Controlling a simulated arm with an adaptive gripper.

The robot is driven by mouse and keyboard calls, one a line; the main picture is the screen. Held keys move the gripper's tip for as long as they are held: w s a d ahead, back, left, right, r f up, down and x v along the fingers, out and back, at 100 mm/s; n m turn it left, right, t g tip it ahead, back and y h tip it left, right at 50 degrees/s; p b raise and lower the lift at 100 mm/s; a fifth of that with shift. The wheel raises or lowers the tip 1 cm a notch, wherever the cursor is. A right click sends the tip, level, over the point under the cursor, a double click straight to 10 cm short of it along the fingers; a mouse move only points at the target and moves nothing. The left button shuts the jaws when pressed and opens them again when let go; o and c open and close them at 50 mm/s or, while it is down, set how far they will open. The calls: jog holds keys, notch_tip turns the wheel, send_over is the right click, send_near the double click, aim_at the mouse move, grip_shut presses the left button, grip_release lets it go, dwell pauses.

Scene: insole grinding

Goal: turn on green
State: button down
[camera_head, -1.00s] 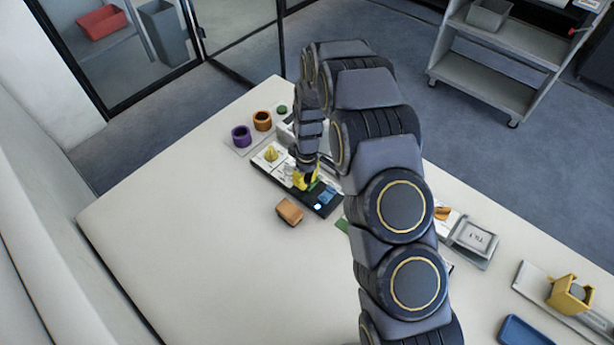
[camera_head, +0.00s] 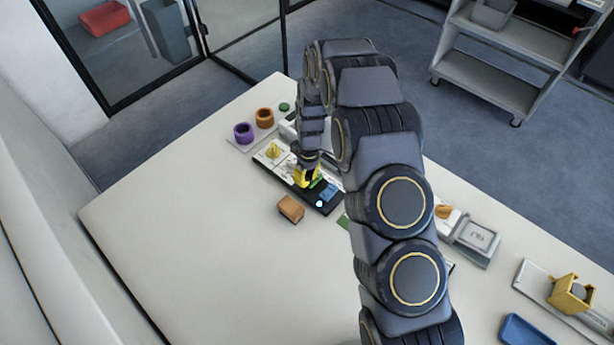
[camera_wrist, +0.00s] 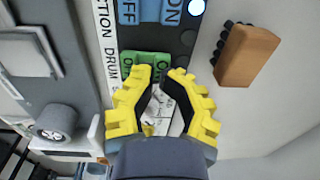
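The black control panel (camera_head: 327,208) lies on the white table, and its edge shows in the wrist view (camera_wrist: 180,52). A white light (camera_wrist: 197,6) glows beside the blue switch. My gripper (camera_wrist: 162,71) has yellow ribbed fingers with a gap between their tips. The tips are at the lower edge of the green switch and cover part of it. I cannot tell whether they touch it. White lettered surface shows between the fingers.
Purple (camera_head: 243,133) and orange (camera_head: 264,118) rings stand at the far end. A grey device (camera_head: 477,240) and a yellow holder (camera_head: 571,294) are at the right. The table's left part is clear.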

jog(key=shift+w+d+f, duration=0.3)
jog(key=shift+d+f, duration=0.05)
jog(key=shift+d, duration=0.3)
notch_tip(320, 180, up, 15)
jog(key=w, duration=0.1)
jog(key=shift+d+f, duration=0.2)
jog(key=shift+d, duration=0.05)
jog(key=shift+w, duration=0.1)
jog(key=shift+w+d+r+g+y, duration=0.1)
jog(key=shift+d+r+g+y, duration=0.2)
jog(key=shift+r+g+y, duration=0.2)
jog(key=f, duration=0.4)
jog(key=s+a+f, duration=0.1)
jog(key=f, duration=0.9)
jog(key=shift+s+a, duration=0.35)
